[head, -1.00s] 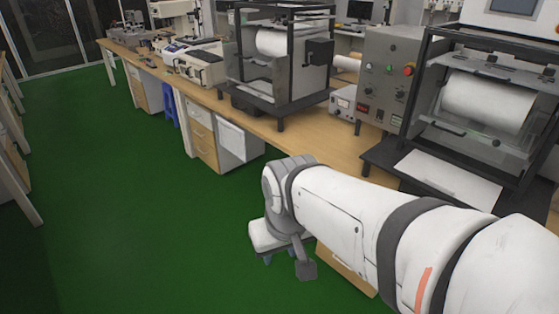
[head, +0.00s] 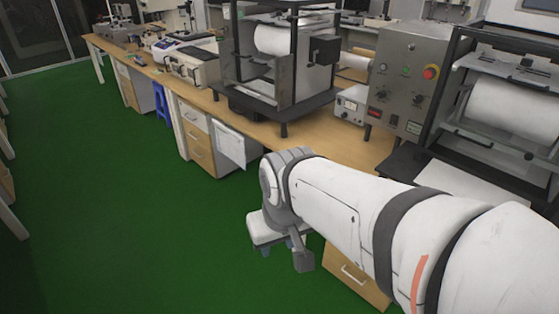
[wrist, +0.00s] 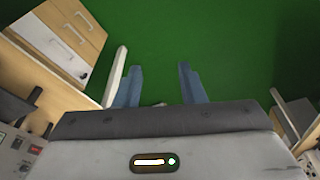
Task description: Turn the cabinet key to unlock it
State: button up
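Below the long bench, a cabinet has a stack of wooden drawers (head: 200,145) and a white door (head: 231,147) in the head view. In the wrist view the drawers (wrist: 82,30) and the white panel (wrist: 43,42) are at the upper left. No key can be made out. My gripper (wrist: 160,85) has two blue fingers spread apart over green floor, with nothing between them. In the head view my gripper (head: 270,248) is low, right of the cabinet, mostly hidden by my wrist.
The wooden bench top (head: 262,132) holds a black-framed machine (head: 280,60), a grey control box (head: 400,80) and another roller machine (head: 495,105). Another wooden drawer (head: 352,277) is partly hidden by my arm. The green floor (head: 120,220) on the left is clear.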

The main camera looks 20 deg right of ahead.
jog(key=w+d+f+m+t+b, duration=0.1)
jog(key=w+f+t+b, duration=0.15)
jog(key=w, duration=0.95)
jog(key=w+d+f+m+t+b, duration=0.1)
jog(key=w+f+m+t+b, duration=0.2)
jog(key=w, duration=0.8)
jog(key=w+d+f+m+t+h+b, duration=0.1)
jog(key=w+d+f+h+b, duration=0.1)
jog(key=w+d+f, duration=0.4)
jog(key=w+d+f+m+t+h+b, duration=0.1)
jog(key=w+d+f+m+h+b, duration=0.1)
jog(key=w+d+f, duration=0.5)
jog(key=w+d+f+m+h+b, duration=0.45)
jog(key=d+f+h, duration=0.25)
jog(key=d+f, duration=0.55)
jog(key=s+d+f+m+g+h+b, duration=0.1)
jog(key=s+d+f+g+h, duration=0.15)
jog(key=f, duration=0.45)
jog(key=s+d+f+m+g+h+b, duration=0.1)
jog(key=s+d+f+h, duration=0.25)
jog(key=f, duration=0.35)
jog(key=x, duration=0.8)
jog(key=shift+w, duration=0.25)
jog(key=shift+a+r, duration=0.15)
jog(key=shift+c, duration=0.3)
